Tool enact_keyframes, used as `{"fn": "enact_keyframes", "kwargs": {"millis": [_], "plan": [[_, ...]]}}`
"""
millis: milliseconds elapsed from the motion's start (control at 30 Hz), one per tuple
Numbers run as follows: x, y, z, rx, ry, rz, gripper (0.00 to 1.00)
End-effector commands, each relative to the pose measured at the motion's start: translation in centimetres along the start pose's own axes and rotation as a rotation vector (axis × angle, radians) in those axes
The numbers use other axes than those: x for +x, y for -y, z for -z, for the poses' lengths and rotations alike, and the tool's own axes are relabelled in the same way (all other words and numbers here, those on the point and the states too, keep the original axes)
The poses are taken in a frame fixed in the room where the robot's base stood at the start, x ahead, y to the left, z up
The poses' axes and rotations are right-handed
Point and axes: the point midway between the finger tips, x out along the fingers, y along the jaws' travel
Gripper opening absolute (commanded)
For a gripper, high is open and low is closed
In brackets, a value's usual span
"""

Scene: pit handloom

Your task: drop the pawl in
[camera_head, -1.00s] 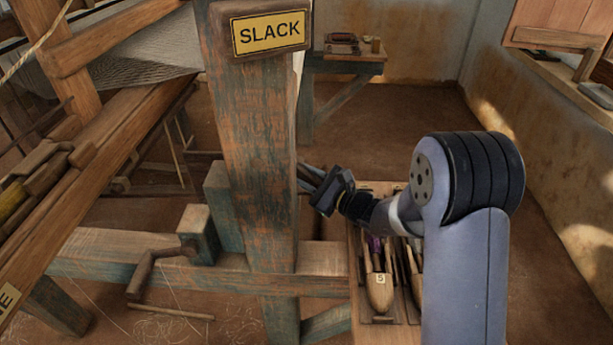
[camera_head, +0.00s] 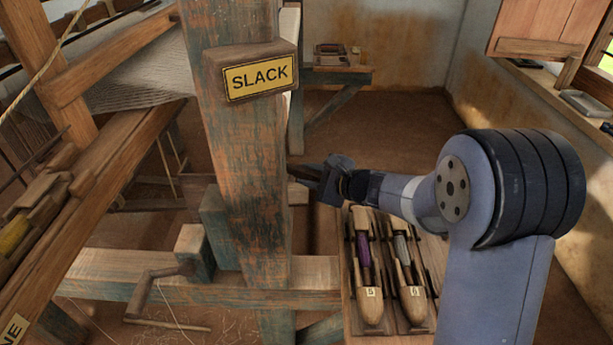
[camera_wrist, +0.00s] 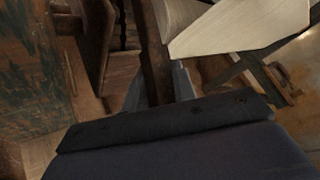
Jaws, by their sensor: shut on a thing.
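My gripper (camera_head: 305,176) is just right of the loom's weathered post (camera_head: 235,140), pointing left; its tips are close to the post's right edge. In the wrist view, my gripper (camera_wrist: 160,88) is shut on a dark brown bar (camera_wrist: 154,60), which looks like the pawl and runs away from the fingers. Its far end reaches the picture's top. Beside it on the left are a brown wooden block (camera_wrist: 92,40) and a dark notched strip (camera_wrist: 121,25); I cannot tell whether the bar touches them. The head view hides the pawl's seat behind the post.
A yellow SLACK sign (camera_head: 256,77) is on the post. A rack (camera_head: 388,325) with two shuttles stands below my arm. A wooden crank (camera_head: 150,290) projects at the lower left. A small table (camera_head: 338,77) stands behind.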

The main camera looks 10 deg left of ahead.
Motion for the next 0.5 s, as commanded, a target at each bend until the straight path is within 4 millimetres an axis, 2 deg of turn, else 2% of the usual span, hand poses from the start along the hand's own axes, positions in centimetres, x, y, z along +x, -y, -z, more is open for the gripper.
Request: {"fn": "enact_keyframes", "kwargs": {"millis": [300, 333, 500], "plan": [[-0.08, 0.28, -0.2, -0.012, -0.003, 0.001, 0.0], [-0.08, 0.29, -0.21, -0.012, -0.003, 0.001, 0.27], [-0.07, 0.25, -0.18, -0.01, -0.003, 0.001, 0.41]]}}
